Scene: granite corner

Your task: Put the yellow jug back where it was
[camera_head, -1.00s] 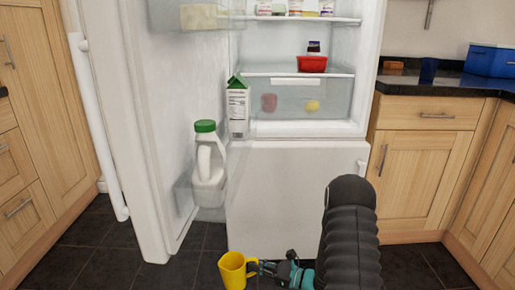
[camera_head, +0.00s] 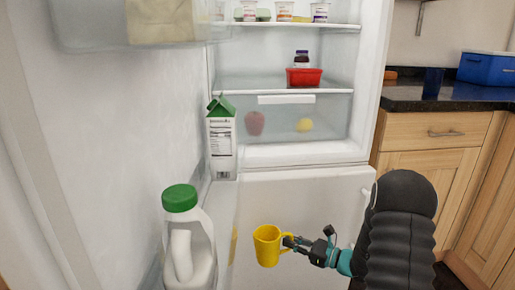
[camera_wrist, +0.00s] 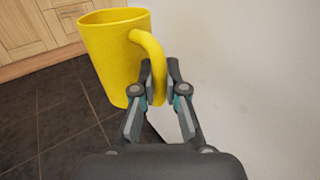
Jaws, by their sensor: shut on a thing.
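The yellow jug (camera_head: 266,246) is held upright in front of the fridge's lower front, low in the head view. My gripper (camera_head: 290,241) is shut on the jug's handle, at the jug's right side. In the wrist view the jug (camera_wrist: 108,58) fills the upper left, and my gripper (camera_wrist: 160,82) has its fingers around the handle (camera_wrist: 152,58). The jug hangs above the dark floor, apart from the fridge shelves. The jug's inside is mostly hidden.
The fridge door stands open at left, with a milk jug (camera_head: 189,247) and a green-topped carton (camera_head: 221,142) in its rack. Inside are a red tub (camera_head: 304,77), an apple (camera_head: 254,123) and a lemon (camera_head: 304,125). A dark counter (camera_head: 440,97) with a blue box (camera_head: 487,67) is at right.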

